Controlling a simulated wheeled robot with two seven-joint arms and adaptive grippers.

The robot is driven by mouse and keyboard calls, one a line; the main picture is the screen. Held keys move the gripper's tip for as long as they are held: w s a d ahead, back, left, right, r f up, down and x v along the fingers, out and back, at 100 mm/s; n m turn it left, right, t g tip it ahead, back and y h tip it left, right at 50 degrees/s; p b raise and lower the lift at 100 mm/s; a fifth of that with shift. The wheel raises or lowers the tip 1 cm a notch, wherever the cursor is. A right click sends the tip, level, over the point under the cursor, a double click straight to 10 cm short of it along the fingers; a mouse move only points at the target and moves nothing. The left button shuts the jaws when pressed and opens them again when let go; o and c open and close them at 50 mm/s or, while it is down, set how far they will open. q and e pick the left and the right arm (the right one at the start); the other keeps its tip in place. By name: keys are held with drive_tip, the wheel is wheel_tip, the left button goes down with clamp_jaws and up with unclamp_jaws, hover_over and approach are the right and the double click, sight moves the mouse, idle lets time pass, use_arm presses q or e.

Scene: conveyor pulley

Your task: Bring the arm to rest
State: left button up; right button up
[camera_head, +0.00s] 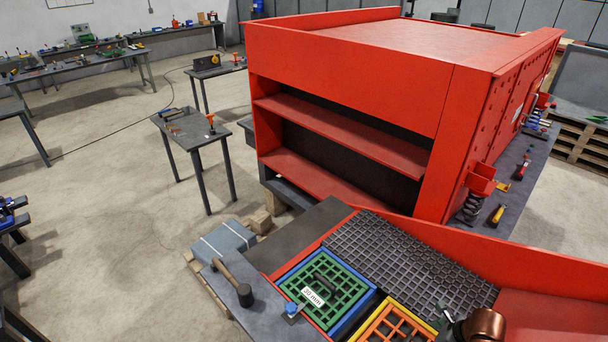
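My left arm and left gripper do not show in the head view. At the bottom right edge, a rounded copper-coloured part with dark pieces beside it looks like the end of my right arm, with the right gripper (446,318) at its left. It is small and cut off by the frame, so I cannot tell whether its fingers are open or shut. It appears over the right side of the orange grid (397,326). I see nothing clearly held in it.
A large red machine (350,75) fills the middle and right. In front lie a dark mesh screen (405,265) and a green grid (338,278) labelled 30 mm. A hammer (240,290) rests on the grey ledge. Work tables stand left, with open floor between.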

drive_tip(key=x, duration=1.1)
drive_tip(key=shift+w+a+f, duration=0.1)
drive_tip(key=shift+f, duration=0.25)
drive_tip(key=shift+r, duration=1.05)
